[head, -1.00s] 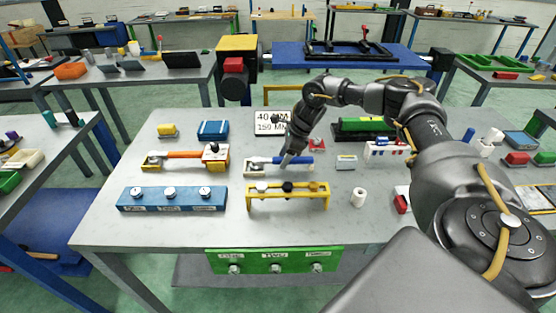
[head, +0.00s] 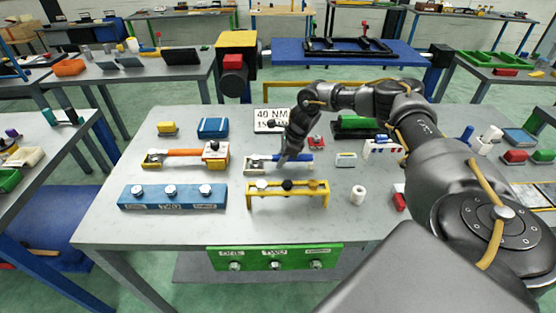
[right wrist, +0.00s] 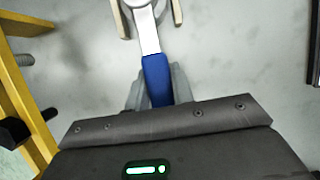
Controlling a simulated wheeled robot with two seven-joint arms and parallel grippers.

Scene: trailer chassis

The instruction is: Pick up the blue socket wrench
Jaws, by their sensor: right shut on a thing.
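The blue socket wrench lies at the middle of the table in the head view, with its blue handle (head: 303,157) to the right and its metal head to the left in a pale holder (head: 255,168). My right gripper (head: 283,160) is down at the wrench in the head view. In the right wrist view the blue handle (right wrist: 156,78) runs between the grey fingers of my right gripper (right wrist: 157,92), which are shut on it. The silver shaft (right wrist: 148,32) points away towards the holder. My left gripper is not in view.
A yellow rack (head: 287,197) stands just in front of the wrench. An orange-handled wrench (head: 183,154) lies to the left, above a blue block (head: 172,197). A white sign (head: 270,114) stands behind. A white cylinder (head: 358,195) is at the right. The table's front left corner is clear.

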